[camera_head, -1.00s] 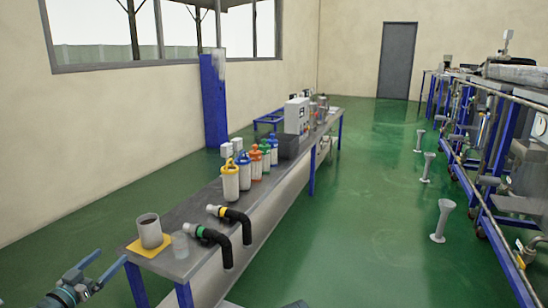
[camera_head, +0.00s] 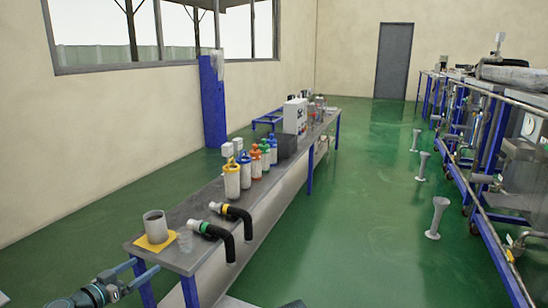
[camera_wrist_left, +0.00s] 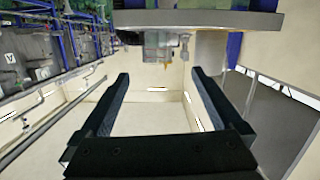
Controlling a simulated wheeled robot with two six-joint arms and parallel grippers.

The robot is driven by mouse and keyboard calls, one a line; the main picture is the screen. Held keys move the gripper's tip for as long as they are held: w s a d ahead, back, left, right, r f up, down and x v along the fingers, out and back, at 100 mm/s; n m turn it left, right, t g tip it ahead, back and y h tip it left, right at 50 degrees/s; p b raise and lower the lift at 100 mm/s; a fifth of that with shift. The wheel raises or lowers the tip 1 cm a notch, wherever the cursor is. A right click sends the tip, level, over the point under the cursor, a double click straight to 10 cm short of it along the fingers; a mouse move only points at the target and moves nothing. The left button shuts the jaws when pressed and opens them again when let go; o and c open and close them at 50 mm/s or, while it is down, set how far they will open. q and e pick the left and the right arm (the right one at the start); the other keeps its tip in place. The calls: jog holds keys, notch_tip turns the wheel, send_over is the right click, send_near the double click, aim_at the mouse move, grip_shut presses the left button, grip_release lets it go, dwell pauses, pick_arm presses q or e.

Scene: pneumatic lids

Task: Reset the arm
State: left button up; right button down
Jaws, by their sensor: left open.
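My left gripper (camera_head: 144,266) is at the lower left of the head view, beside the near end of the long grey table (camera_head: 190,218). Its jaws are apart with nothing between them. The left wrist view shows both dark fingers (camera_wrist_left: 159,73) spread and empty. My right gripper is in neither view.
A grey cup (camera_head: 155,226) stands on a yellow mat (camera_head: 146,245) near the table end. Two black bent pipes (camera_head: 214,235) reach over the table's right edge. Several bottles with coloured tops (camera_head: 232,181) stand farther back.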

pick_arm(q)
jog(key=s+d+f+m+g+p, duration=0.1)
jog(key=s+d+f+g+p, duration=0.15)
jog(key=d, duration=0.55)
jog(key=s+d+f+g+h+p, duration=0.15)
jog(key=d+g, duration=0.25)
jog(key=d, duration=0.4)
jog(key=s+d+f+m+g+p, duration=0.1)
jog(key=d+f+g, duration=0.2)
jog(key=d, duration=0.5)
jog(key=s+d+f+n+g+y+p, duration=0.1)
jog(key=s+d+g+y+p, duration=0.5)
jog(key=s+y, duration=0.5)
notch_tip(320, 180, up, 38)
jog(key=s+d+h+p, duration=0.1)
jog(key=s+h+p, duration=0.1)
jog(key=p, duration=3.4)
jog(key=shift+f+n, duration=0.2)
jog(key=shift+n, duration=0.1)
jog(key=shift+d+t, duration=0.1)
jog(key=shift+t, duration=0.15)
